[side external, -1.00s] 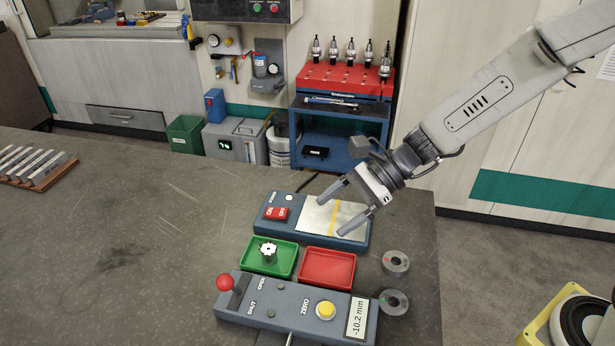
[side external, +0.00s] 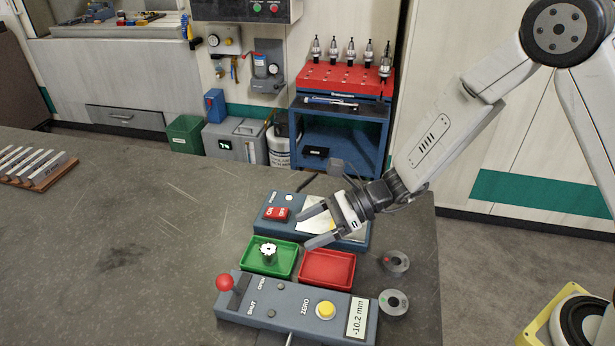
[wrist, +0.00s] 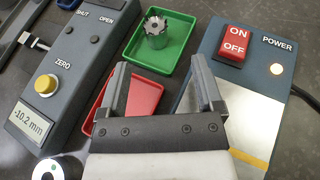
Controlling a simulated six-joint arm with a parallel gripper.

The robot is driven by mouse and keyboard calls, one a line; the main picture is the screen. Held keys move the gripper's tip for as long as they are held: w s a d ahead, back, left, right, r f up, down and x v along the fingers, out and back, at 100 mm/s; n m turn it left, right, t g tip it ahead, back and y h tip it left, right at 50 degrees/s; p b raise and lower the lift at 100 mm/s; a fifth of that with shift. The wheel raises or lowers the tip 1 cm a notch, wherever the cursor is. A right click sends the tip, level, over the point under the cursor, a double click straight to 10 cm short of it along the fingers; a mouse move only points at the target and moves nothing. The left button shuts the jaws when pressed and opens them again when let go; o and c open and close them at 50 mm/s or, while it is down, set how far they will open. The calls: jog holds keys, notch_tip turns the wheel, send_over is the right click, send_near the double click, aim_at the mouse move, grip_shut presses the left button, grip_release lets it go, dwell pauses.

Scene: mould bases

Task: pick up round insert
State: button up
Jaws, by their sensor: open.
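The round insert appears to be the short grey metal piece (side external: 268,253) with a toothed top. It stands upright in the green tray (side external: 290,262), and it also shows in the wrist view (wrist: 156,38) beyond my fingertips. My gripper (side external: 304,229) is open and empty, tilted down to the left. It is above and to the right of the insert, apart from it. In the wrist view, my two fingers (wrist: 158,66) are spread over the red tray's area, with the insert ahead between their directions.
The empty red tray (side external: 328,269) adjoins the green one. The blue-grey power box (side external: 276,228) stands behind, and the gauge box (side external: 290,308) with its red-knobbed lever (side external: 225,283) in front. The table's left is mostly clear.

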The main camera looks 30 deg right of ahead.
aim_at(273, 248)
jog(key=shift+x, duration=1)
jog(key=shift+a, duration=0.15)
jog(key=shift+s+x, duration=0.2)
jog(key=shift+x, duration=2.35)
jog(key=shift+r, duration=0.15)
jog(key=shift+c, duration=0.2)
grip_shut()
